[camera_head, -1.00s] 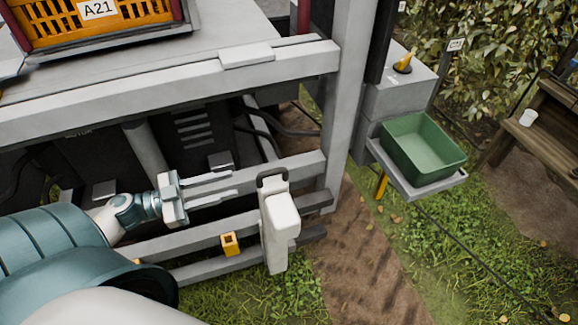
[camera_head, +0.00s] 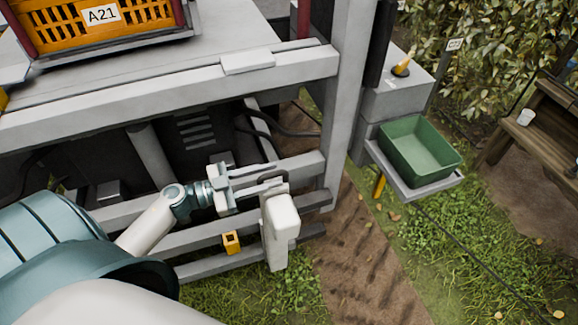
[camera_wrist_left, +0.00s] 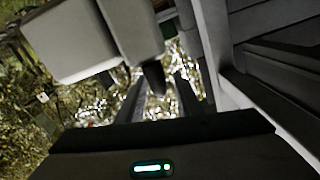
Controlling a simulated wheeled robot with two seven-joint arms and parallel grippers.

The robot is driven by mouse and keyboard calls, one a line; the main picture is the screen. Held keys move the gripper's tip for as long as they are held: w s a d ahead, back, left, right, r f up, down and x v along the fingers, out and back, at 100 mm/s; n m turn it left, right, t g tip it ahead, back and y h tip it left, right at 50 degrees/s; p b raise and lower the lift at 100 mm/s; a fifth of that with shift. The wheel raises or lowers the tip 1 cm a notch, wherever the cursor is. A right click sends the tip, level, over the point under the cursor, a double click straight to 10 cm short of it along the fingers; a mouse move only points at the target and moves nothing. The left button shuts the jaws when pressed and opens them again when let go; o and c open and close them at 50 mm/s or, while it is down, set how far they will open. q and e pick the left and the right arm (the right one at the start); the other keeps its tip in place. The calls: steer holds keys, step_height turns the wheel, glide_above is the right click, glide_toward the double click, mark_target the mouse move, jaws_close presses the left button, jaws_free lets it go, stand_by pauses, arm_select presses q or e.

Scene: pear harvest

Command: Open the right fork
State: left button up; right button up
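A pale grey upright block (camera_head: 281,222) with a dark loop at its top stands at the right end of the low rails; I take it for the right fork's part, but cannot be sure. My left gripper (camera_head: 279,176) is at its top, with two fingers apart on either side of the loop, which they partly hide. The block also shows in the left wrist view (camera_wrist_left: 75,45), with a dark stub (camera_wrist_left: 153,77) between the open fingers (camera_wrist_left: 160,95). I cannot tell whether they touch. My right gripper is not in view.
A white frame post (camera_head: 345,100) rises just right of the block. A green bin (camera_head: 392,165) sits on a grey shelf further right. An orange crate marked A21 (camera_head: 60,32) stands on the deck above. A yellow bracket (camera_head: 231,243) is on the lower rail.

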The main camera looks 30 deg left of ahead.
mark_target(282, 173)
arm_select(q)
steer(key=shift+p+x, duration=0.65)
steer(key=shift+x, duration=2.35)
steer(key=shift+c, duration=0.6)
jaws_close()
